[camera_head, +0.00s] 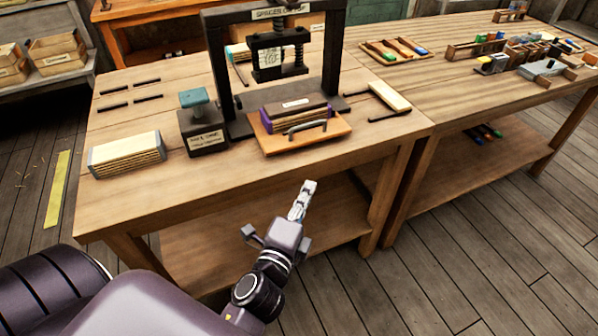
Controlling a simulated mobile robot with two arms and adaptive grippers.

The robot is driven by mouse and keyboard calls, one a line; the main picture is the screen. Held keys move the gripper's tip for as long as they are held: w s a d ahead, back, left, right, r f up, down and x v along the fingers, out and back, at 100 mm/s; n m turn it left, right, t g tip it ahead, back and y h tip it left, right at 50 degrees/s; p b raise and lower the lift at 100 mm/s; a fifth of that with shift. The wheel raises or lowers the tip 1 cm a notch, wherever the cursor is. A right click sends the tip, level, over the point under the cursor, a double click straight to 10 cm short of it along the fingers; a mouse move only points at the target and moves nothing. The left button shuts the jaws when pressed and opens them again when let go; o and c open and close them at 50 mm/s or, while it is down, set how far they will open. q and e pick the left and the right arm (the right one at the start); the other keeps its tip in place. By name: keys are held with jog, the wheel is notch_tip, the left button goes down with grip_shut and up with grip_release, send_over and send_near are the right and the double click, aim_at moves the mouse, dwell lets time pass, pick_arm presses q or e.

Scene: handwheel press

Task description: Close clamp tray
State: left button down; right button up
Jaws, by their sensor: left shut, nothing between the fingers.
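The clamp tray (334,131) is a wooden board with a grey bar handle (305,127) at its front. It sits at the front of the black press (333,62), sticking out toward the table's front edge. A purple-edged stack (296,112) with a light label lies on the tray. My left gripper (308,187) is shut and empty, in front of the table edge, below and apart from the handle. My right gripper is not in view.
A second table (440,100) on the right carries trays of small coloured items. Free floor lies at right front.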

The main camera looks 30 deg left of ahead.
pick_arm(q)
notch_tip(320, 180, down, 4)
jog(key=w+d+m+g+y, duration=0.2)
jog(key=m+g+y, duration=0.1)
jog(key=m+g+y+p, duration=0.2)
jog(key=m+g+y, duration=0.1)
jog(key=m+y, duration=0.4)
send_near(280, 150)
jog(key=shift+n+y, duration=0.7)
jog(key=x, duration=0.2)
jog(key=p+x, duration=0.1)
jog(key=x, duration=0.1)
jog(key=f+x, duration=0.1)
jog(key=x, duration=0.1)
jog(key=shift+w+d, duration=0.1)
jog(key=shift+w, duration=0.15)
jog(key=shift+w+a, duration=0.25)
jog(key=shift+a, duration=0.1)
